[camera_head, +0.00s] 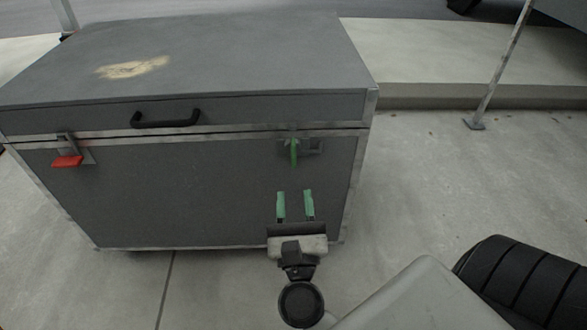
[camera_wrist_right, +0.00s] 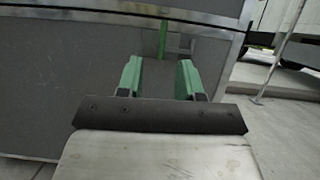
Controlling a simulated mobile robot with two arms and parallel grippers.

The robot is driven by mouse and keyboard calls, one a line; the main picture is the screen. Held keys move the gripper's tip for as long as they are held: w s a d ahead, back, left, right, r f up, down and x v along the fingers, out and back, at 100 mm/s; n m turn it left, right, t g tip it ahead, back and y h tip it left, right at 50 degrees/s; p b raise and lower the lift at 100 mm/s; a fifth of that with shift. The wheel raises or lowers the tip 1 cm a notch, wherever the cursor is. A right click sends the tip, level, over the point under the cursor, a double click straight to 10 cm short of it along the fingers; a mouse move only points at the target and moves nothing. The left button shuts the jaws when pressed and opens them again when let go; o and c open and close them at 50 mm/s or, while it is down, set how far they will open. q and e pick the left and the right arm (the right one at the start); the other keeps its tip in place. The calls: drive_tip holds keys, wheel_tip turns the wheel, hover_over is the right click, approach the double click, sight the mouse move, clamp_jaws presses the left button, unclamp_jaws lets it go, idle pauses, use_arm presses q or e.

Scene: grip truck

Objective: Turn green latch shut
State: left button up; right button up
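The green latch (camera_head: 294,151) is on the front of the grey case (camera_head: 200,190), near its right end, just below the lid seam. Its green handle hangs pointing down. In the right wrist view the green latch (camera_wrist_right: 163,40) shows beyond and above the fingers. My right gripper (camera_head: 294,205) is open and empty, with green fingertips, below the latch and apart from it. It also shows in the right wrist view (camera_wrist_right: 158,78), fingers spread. A red latch (camera_head: 67,160) is at the case's left end, its handle sticking outward. My left gripper is not in view.
The lid is down, with a black handle (camera_head: 165,119) on its front and a dark seam below it. Concrete floor (camera_head: 440,190) is open to the right of the case. A thin metal pole (camera_head: 503,62) stands at the back right, by a low step.

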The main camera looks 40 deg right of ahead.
sight(294, 154)
drive_tip(key=p+x, duration=0.1)
drive_tip(key=x, duration=0.9)
drive_tip(key=shift+w+d+r, duration=0.2)
drive_tip(key=shift+d+r, duration=0.05)
drive_tip(key=shift+d, duration=0.1)
drive_tip(key=shift+c, duration=0.3)
clamp_jaws()
